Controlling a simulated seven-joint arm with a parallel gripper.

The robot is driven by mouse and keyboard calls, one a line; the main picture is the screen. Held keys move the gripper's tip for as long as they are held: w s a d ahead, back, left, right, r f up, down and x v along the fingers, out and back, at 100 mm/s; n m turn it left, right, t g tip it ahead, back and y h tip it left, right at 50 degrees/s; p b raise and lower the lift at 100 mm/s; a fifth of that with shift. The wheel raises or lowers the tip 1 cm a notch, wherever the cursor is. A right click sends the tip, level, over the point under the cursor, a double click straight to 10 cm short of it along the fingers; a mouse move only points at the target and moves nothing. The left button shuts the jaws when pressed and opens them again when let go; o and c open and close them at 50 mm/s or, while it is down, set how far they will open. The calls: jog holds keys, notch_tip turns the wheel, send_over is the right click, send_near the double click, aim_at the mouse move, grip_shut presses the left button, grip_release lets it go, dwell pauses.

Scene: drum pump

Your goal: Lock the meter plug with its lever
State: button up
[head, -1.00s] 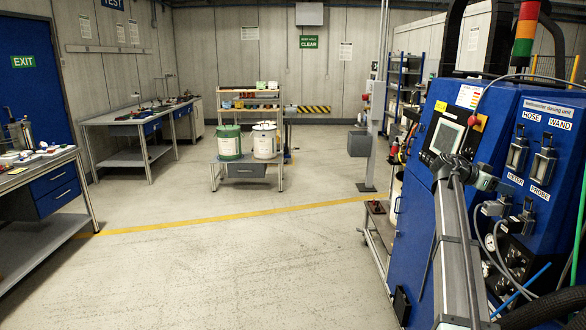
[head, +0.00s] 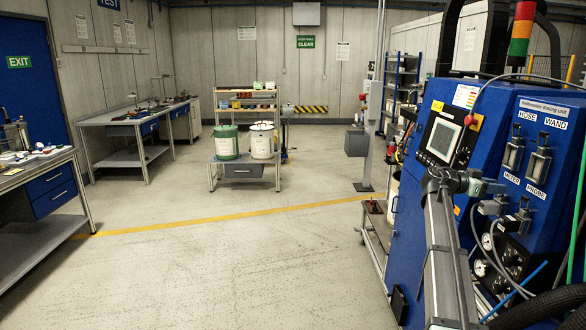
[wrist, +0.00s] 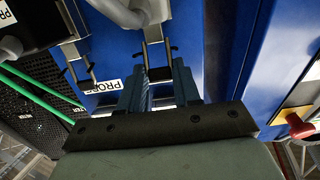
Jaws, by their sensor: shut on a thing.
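The grey meter plug (head: 491,207) sits at its socket below the METER label on the blue cabinet front, with a grey cable hanging from it. It shows partly at the top of the wrist view (wrist: 150,10). Its lever (wrist: 157,50) is a thin metal bail with a crossbar, pointing toward my gripper. My gripper (wrist: 158,88) is shut on the lever's end between its two blue-grey fingers. In the head view my gripper (head: 484,187) is just above and left of the plug. Whether the lever is latched cannot be told.
The probe plug (head: 522,218) with its own lever (wrist: 80,65) is close beside. The blue cabinet (head: 413,240) carries a screen (head: 444,138), gauges and hanging hoses (head: 577,230). A red knob (wrist: 300,127) shows at the right of the wrist view. The floor at left is clear.

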jog(key=shift+a+f+h, duration=0.3)
jog(key=shift+f+h, duration=0.1)
jog(key=shift+h, duration=0.5)
jog(key=o, duration=0.8)
jog(key=shift+a, duration=0.1)
jog(key=shift+a+r, duration=0.35)
jog(key=shift+a, duration=1.3)
jog(key=shift+a+r, duration=0.35)
jog(key=shift+a, duration=1.25)
jog(key=shift+a+r, duration=0.35)
jog(key=shift+a, duration=1.3)
